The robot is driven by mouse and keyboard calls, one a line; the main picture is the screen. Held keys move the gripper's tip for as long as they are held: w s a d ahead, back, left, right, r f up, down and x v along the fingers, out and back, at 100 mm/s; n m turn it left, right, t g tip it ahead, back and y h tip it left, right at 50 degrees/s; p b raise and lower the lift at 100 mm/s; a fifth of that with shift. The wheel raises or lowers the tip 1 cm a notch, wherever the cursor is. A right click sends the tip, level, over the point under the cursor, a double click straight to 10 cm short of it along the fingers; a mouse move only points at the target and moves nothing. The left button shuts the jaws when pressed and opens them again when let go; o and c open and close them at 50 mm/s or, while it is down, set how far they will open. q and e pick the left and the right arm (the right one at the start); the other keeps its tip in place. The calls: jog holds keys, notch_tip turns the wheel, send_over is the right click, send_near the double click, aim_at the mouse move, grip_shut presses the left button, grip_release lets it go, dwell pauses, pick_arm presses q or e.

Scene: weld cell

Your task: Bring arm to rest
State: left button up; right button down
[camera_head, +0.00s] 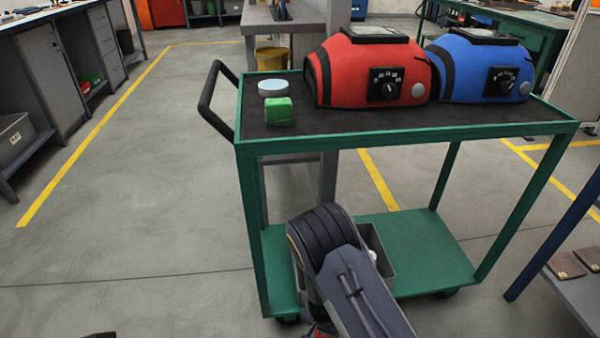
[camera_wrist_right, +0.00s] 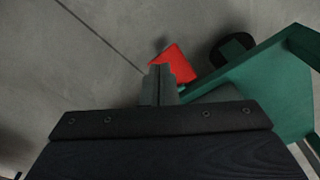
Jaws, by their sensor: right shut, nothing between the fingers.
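My right arm (camera_head: 345,270) comes up from the bottom of the head view, bent, in front of the green cart. Its dark grey link covers part of the cart's lower shelf. My right gripper (camera_wrist_right: 160,85) shows in the right wrist view with its fingers together and nothing between them. It points down toward the floor beside the cart's lower corner. A red piece (camera_wrist_right: 178,64) shows just past the fingertips; I cannot tell what it is. A small dark piece at the bottom left edge of the head view may be part of my left gripper; its fingers are hidden.
The green cart (camera_head: 420,132) stands close ahead. It carries a red welding helmet (camera_head: 345,75), a blue helmet (camera_head: 470,60), a green block (camera_head: 279,111) and a light blue puck (camera_head: 273,87). A grey bin (camera_head: 376,250) is on its lower shelf. Floor at left is clear.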

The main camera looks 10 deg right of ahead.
notch_tip(320, 180, up, 25)
jog(key=s+d+n+t+y, duration=0.1)
jog(key=s+d+y, duration=0.1)
jog(key=y, duration=0.3)
jog(key=s+d+r+n+t, duration=0.2)
jog(key=s+d+r, duration=0.2)
jog(key=s+r, duration=0.4)
jog(key=s+d+r+n+t, duration=0.25)
jog(key=s+r, duration=0.35)
jog(key=s, duration=0.4)
notch_tip(320, 180, up, 37)
jog(key=p, duration=3.7)
jog(key=shift+w+d+g+h, duration=0.2)
jog(key=shift+d+g+h, duration=0.1)
jog(key=shift+d+g, duration=0.15)
jog(key=shift+a, duration=0.1)
